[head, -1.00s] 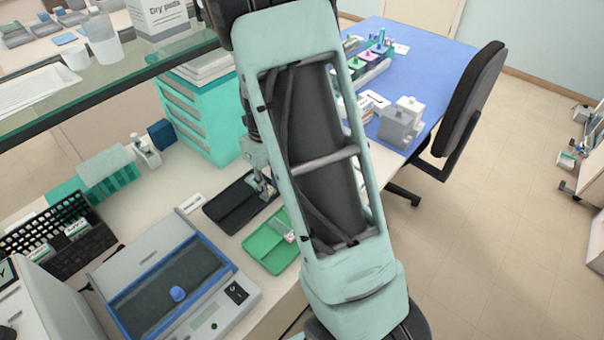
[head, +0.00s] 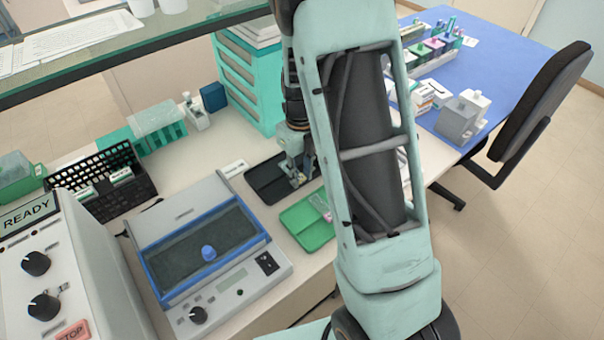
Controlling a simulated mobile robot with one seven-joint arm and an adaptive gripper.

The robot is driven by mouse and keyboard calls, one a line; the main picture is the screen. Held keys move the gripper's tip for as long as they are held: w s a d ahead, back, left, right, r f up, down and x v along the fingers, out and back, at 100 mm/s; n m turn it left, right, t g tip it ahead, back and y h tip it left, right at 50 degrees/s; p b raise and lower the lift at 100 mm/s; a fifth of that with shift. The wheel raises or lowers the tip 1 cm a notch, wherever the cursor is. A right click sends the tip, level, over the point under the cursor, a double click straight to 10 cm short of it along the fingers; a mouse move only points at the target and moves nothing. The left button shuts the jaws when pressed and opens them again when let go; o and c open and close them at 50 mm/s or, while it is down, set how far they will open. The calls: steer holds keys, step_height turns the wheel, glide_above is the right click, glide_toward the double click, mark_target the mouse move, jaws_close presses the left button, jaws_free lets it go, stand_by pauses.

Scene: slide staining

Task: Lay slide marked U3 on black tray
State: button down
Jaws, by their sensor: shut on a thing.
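The black tray (head: 266,186) lies on the bench in the middle of the head view, partly covered by my gripper. My gripper (head: 298,182) points down over the right part of this tray, close to its surface. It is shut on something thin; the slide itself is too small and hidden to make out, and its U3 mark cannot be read. I cannot tell whether the held thing touches the tray. The green tray (head: 312,237) lies just in front, with a pinkish-marked slide (head: 319,203) at its far right, partly behind my arm.
A blue-rimmed bath device (head: 205,250) stands left of the trays. A black rack (head: 92,185) and a box reading READY (head: 50,255) are further left. Teal drawers (head: 247,82) stand behind the black tray. My forearm covers the bench's right end.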

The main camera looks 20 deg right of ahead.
steer(key=shift+w+a+f+b, duration=0.15)
steer(key=shift+w+a+f, duration=0.1)
steer(key=shift+w, duration=0.35)
steer(key=shift+w+a+f+b, duration=0.1)
steer(key=shift+w+a+f, duration=0.15)
steer(key=shift+w, duration=0.35)
steer(key=shift+w+a+f+b, duration=0.15)
steer(key=shift+w+a+f, duration=0.1)
steer(key=shift+w, duration=0.45)
steer(key=shift+f, duration=0.3)
steer(key=c, duration=1.6)
jaws_free()
step_height(320, 180, up, 12)
steer(key=shift+r, duration=0.1)
steer(key=shift+a, duration=0.1)
